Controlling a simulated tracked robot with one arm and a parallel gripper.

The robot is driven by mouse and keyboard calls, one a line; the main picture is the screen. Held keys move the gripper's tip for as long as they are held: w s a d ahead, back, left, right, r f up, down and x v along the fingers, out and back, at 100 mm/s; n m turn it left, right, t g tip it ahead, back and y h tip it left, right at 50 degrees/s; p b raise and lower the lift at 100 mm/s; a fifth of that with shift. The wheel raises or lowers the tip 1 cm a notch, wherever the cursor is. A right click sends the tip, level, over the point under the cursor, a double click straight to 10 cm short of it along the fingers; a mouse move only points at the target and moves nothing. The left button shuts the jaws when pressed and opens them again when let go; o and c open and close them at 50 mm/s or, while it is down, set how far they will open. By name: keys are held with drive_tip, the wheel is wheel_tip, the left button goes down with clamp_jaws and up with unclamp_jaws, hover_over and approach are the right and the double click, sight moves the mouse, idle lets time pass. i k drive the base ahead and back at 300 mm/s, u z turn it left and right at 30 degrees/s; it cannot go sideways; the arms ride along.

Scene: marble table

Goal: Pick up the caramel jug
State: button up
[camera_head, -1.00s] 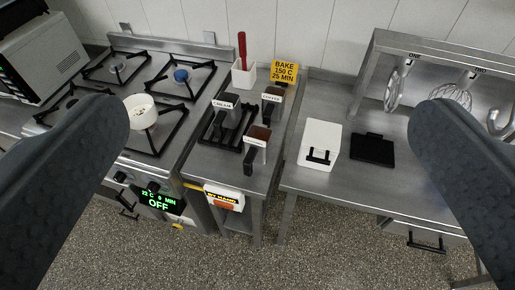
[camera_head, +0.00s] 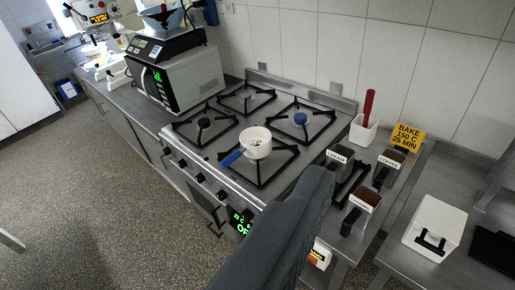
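The other finger is out of view. No finger meets the visible one, so the gripper is open, with nothing seen held.
A white pot with a blue handle (camera_head: 256,143) sits on the stove (camera_head: 215,160). Floor at left is open.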

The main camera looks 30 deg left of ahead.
sight(364, 204)
drive_tip(key=u, duration=1.7)
drive_tip(key=i, duration=1.05)
drive_tip(key=z, duration=2.2)
